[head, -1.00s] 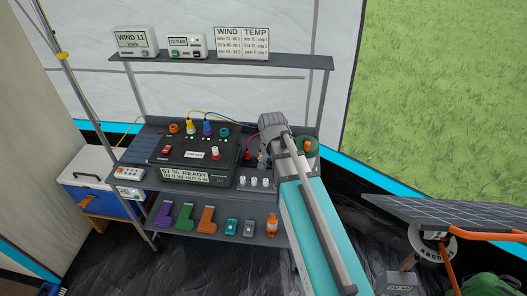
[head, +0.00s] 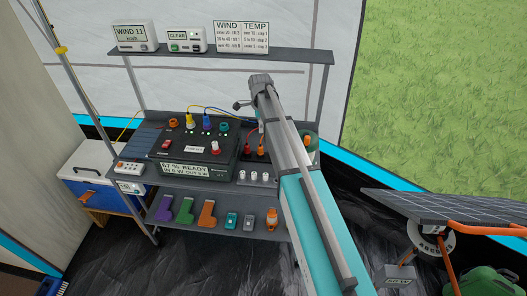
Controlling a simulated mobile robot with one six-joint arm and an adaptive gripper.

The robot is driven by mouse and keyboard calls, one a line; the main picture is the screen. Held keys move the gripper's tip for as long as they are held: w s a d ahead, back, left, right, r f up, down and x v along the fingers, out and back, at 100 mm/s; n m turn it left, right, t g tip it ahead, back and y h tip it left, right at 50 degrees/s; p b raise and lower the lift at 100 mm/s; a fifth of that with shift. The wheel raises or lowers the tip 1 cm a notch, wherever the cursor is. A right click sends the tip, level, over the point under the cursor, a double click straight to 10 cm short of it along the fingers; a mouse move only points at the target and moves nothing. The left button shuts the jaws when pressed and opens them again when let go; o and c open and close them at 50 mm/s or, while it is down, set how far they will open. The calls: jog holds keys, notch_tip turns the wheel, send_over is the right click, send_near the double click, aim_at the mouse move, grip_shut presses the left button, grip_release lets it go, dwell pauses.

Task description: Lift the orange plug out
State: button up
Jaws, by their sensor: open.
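A black power box (head: 203,160) stands on the middle shelf with coloured sockets along its top. An orange round piece (head: 173,123) sits at the left of that row; I cannot tell if it is a plug or a socket ring. My gripper (head: 241,104) is open and empty, above and behind the box's right side, apart from the plugs. Its fingers are small and partly hidden by the wrist.
Yellow (head: 190,121) and blue (head: 207,122) plugs with cables stand beside a teal piece (head: 223,127). An upper shelf (head: 220,57) carries displays. A solar panel (head: 432,204) is at right.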

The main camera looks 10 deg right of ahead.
jog(key=shift+w, duration=0.3)
jog(key=shift+f, duration=0.1)
jog(key=b, duration=0.9)
send_over(261, 153)
jog(key=w, duration=0.1)
notch_tip(261, 153, down, 8)
jog(key=shift+w+f, duration=0.1)
jog(key=shift+f, duration=0.1)
jog(key=shift+f, duration=0.15)
jog(key=shift+f+b, duration=2.45)
grip_shut()
